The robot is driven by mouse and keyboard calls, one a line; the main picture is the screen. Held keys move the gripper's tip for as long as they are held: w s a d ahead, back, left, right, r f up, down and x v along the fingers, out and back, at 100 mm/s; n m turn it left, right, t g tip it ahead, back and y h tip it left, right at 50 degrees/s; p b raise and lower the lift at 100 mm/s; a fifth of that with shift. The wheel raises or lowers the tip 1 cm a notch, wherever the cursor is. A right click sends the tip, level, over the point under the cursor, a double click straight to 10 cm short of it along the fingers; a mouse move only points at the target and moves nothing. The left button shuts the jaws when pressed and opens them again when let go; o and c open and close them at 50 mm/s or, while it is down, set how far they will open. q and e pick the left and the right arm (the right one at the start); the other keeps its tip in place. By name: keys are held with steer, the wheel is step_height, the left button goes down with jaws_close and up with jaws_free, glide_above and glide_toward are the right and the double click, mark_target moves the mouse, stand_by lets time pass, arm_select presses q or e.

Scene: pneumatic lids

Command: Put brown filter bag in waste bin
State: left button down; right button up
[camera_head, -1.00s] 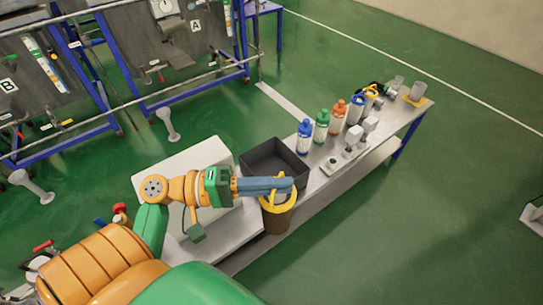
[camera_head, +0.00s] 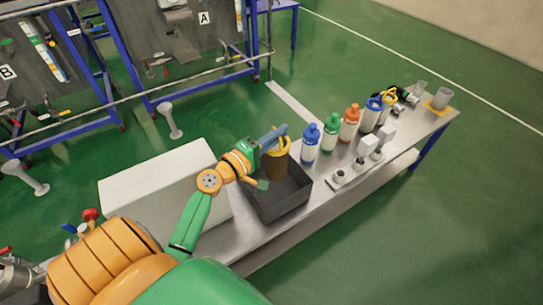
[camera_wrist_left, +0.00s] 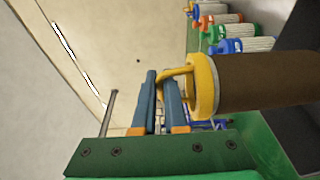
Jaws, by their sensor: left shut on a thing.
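The brown filter bag (camera_head: 277,166) has a yellow rim and handle. My left gripper (camera_head: 281,131) is shut on the yellow handle, and the bag hangs roughly upright beneath it. In the left wrist view the blue fingers (camera_wrist_left: 162,78) pinch the handle, and the brown body (camera_wrist_left: 268,80) runs off the right edge. The waste bin looks to be the dark open box (camera_head: 281,208) on the bench. The bag overlaps its far part in the head view; I cannot tell whether its bottom is below the rim. My right gripper is out of view.
Blue (camera_head: 310,143), green (camera_head: 331,133) and orange-topped (camera_head: 349,124) filters stand on the metal bench right of the bin, with white-topped fittings (camera_head: 367,147) in front. A large white box (camera_head: 160,185) is left of the bin. Green floor is free at right.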

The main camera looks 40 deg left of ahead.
arm_select(q)
steer(key=shift+w+a+f+n+y+b, duration=0.3)
steer(key=shift+w+a+f+n+y, duration=0.1)
steer(key=shift+a+f+y, duration=0.15)
steer(key=shift+w+a+f+n+y+b, duration=0.3)
steer(key=shift+w+a+f+y, duration=0.15)
steer(key=shift+f+y, duration=0.15)
steer(key=shift+w+a+f+n+y, duration=0.15)
steer(key=shift+a+f+n+y, duration=0.05)
steer(key=shift+a+n+y, duration=0.25)
step_height(320, 180, down, 10)
steer(key=b, duration=0.9)
steer(key=shift+f, duration=0.2)
steer(key=shift+r, duration=0.2)
steer(key=shift+f, duration=0.15)
steer(key=c, duration=1)
jaws_free()
steer(key=shift+o, duration=0.2)
